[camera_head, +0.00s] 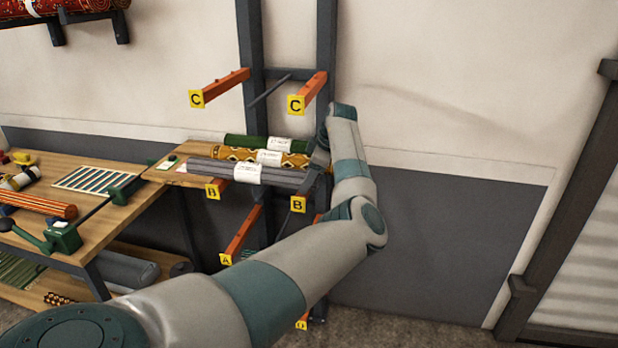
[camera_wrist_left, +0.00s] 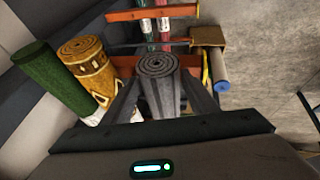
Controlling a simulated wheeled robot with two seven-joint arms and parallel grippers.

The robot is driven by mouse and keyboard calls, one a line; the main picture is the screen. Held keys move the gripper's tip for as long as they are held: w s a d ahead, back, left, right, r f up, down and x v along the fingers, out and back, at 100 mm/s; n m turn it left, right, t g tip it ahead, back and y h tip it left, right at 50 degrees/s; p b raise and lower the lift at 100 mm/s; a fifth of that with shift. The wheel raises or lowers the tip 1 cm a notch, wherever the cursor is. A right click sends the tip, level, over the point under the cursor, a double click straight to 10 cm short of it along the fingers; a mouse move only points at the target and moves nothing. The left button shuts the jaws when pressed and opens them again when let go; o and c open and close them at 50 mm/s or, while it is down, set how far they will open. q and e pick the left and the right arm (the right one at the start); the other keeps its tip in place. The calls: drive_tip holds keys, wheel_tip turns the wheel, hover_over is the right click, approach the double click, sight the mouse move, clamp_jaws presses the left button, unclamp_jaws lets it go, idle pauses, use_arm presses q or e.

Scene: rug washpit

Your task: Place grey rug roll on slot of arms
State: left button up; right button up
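The grey rug roll (camera_head: 205,169) with a white paper band lies across the orange arms marked B, in front of the other rolls. In the head view I cannot tell whether it rests on them or hangs just above. The left B arm (camera_head: 220,186) and right B arm (camera_head: 306,196) show below it. My left gripper (camera_head: 318,160) is at its right end. In the left wrist view its fingers (camera_wrist_left: 160,90) lie close along both sides of the grey roll (camera_wrist_left: 158,66), whose spiral end is visible. The fingertips are partly hidden. My right gripper is not in view.
A patterned yellow roll (camera_head: 235,154) and a green roll (camera_head: 245,141) lie behind the grey one. Orange C arms (camera_head: 226,84) stick out above, an A arm (camera_head: 240,238) below. The workbench (camera_head: 120,222) stands left. Open wall and floor lie right.

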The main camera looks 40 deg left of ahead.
use_arm(q)
drive_tip(key=b+v, duration=0.3)
drive_tip(key=v, duration=0.9)
drive_tip(key=shift+b, duration=0.4)
drive_tip(key=shift+w, duration=0.1)
